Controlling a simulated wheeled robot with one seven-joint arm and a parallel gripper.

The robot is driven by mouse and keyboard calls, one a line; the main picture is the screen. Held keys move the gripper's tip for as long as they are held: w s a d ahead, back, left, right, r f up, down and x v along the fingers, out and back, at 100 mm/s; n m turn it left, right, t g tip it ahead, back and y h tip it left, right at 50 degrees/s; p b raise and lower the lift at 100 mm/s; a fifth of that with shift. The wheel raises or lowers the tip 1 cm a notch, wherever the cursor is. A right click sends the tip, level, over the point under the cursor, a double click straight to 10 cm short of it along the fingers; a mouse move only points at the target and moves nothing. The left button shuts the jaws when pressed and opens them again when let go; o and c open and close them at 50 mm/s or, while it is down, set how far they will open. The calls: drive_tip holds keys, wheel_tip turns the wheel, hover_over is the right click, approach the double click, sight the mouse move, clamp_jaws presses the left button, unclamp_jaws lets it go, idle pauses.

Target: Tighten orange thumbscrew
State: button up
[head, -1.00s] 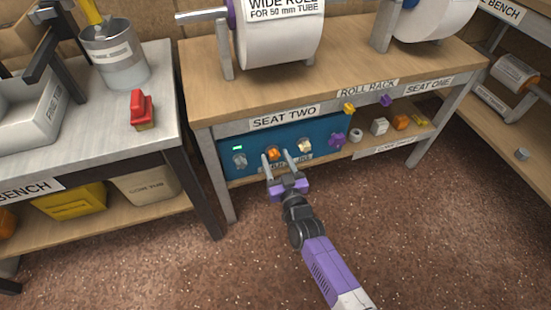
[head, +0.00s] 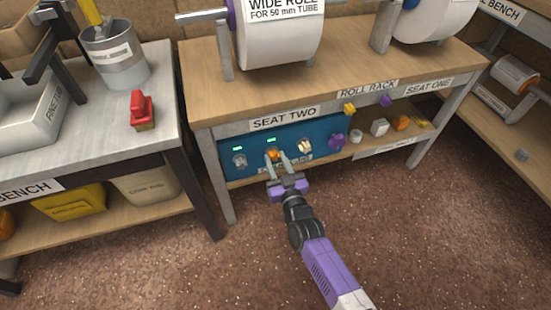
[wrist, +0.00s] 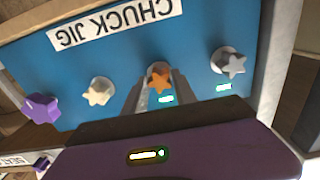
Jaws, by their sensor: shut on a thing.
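The orange thumbscrew (head: 274,155) sits on the blue chuck jig panel (head: 325,130) under the SEAT TWO label. In the wrist view the orange thumbscrew (wrist: 159,79) is star-shaped and lies between my fingers. My gripper (head: 279,161) is shut on it, one finger on each side; my gripper also shows in the wrist view (wrist: 160,92). A green light (head: 271,140) is lit above the orange thumbscrew. A second green light (head: 237,148) is lit above the grey thumbscrew (head: 239,160).
On the same panel are a cream thumbscrew (head: 304,146) and a purple one (head: 337,139), close to my fingers' right in the head view. The floor in front is clear.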

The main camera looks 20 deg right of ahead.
clamp_jaws()
drive_tip(key=shift+m+b, duration=0.8)
drive_tip(key=shift+m, duration=1)
drive_tip(key=o, duration=0.7)
unclamp_jaws()
